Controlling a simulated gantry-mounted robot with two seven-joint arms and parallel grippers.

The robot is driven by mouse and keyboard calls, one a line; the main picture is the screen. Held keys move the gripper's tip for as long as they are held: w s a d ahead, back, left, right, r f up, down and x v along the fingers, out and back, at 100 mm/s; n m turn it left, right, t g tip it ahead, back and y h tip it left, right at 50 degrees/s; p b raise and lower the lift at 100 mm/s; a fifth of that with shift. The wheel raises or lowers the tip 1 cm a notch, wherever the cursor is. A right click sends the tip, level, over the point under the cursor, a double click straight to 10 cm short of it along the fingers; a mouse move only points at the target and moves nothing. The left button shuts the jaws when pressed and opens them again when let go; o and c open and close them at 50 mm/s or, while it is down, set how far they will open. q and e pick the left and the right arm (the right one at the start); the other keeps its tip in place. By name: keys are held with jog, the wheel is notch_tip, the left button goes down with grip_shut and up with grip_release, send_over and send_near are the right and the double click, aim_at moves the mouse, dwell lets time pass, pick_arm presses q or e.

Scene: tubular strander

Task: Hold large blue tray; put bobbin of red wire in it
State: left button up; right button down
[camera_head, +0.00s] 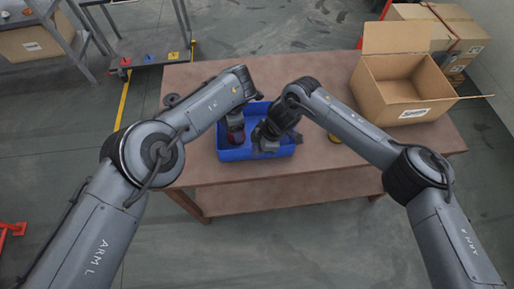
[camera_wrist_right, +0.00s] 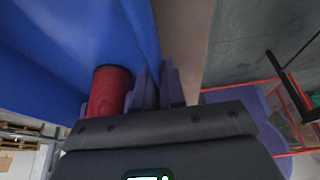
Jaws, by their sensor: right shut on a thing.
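The large blue tray (camera_head: 225,155) lies on the brown table; its blue wall also fills the upper left of the right wrist view (camera_wrist_right: 75,35). My right gripper (camera_head: 267,142) is shut on the tray's rim, with its fingers (camera_wrist_right: 152,88) on either side of the wall. The bobbin of red wire (camera_head: 236,136) is inside the tray at its left part, directly under my left gripper (camera_head: 236,122). The bobbin also shows in the right wrist view (camera_wrist_right: 109,92), beside the right fingers. The left fingertips are too small and hidden to read.
An open cardboard box (camera_head: 405,90) stands at the right of the table (camera_head: 320,165). A yellow item (camera_head: 334,138) sits partly hidden behind my right forearm. A low cart (camera_head: 150,58) with small coloured pieces stands beyond the table at left. More cartons (camera_head: 455,30) stand behind.

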pick_arm(q)
jog(key=o, duration=0.4)
jog(key=shift+c, duration=0.2)
notch_tip(320, 180, up, 12)
dwell(0.4)
pick_arm(e)
jog(key=c, duration=1.1)
grip_release()
jog(key=shift+c, duration=0.2)
